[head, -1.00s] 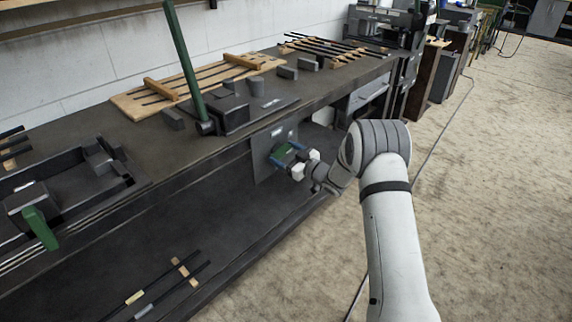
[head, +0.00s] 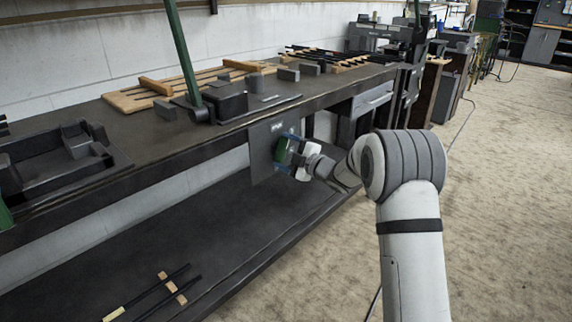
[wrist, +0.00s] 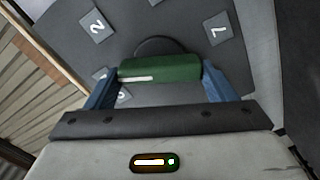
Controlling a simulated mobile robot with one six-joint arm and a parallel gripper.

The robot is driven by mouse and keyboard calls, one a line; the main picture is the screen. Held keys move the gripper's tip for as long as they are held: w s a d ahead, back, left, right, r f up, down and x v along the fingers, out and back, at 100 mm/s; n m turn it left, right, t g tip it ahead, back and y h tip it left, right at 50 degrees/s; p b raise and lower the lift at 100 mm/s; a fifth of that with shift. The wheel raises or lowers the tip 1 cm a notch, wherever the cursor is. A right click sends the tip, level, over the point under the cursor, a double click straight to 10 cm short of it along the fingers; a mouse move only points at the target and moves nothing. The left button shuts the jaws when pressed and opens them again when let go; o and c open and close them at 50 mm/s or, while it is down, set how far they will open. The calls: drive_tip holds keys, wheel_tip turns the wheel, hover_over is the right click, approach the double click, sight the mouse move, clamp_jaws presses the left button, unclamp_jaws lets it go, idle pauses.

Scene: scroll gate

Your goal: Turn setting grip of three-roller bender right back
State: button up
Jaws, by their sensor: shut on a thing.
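The green setting grip (wrist: 160,69) with a white stripe lies between the two blue fingers of my gripper (wrist: 165,85) in the wrist view. The fingers are shut on its two ends. Behind it are a dark round hub and a grey plate (wrist: 185,25) with small numbered tags, among them a 2 and a 7. In the head view the grip (head: 283,150) shows at the plate (head: 261,165), which hangs at the bench's front edge. My gripper (head: 291,152) is against it, and its far finger is partly hidden there.
A long dark bench (head: 148,142) carries a block with a tall green lever (head: 183,50), wooden racks (head: 150,97) and small grey blocks. A lower shelf (head: 235,225) holds dark rods. The floor (head: 500,190) at right is open.

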drive_tip(key=shift+s+f+n+b, duration=0.1)
drive_tip(key=shift+f+n+b, duration=0.05)
drive_tip(key=shift+n+b, duration=1.05)
drive_tip(key=shift+f+n+b, duration=0.15)
drive_tip(key=shift+n+b, duration=0.85)
drive_tip(key=shift+b, duration=0.3)
drive_tip(key=o, duration=1)
drive_tip(key=shift+r, duration=0.15)
drive_tip(key=p+v, duration=0.2)
drive_tip(key=v, duration=0.5)
drive_tip(key=shift+s+d, duration=0.25)
drive_tip(key=shift+d, duration=0.05)
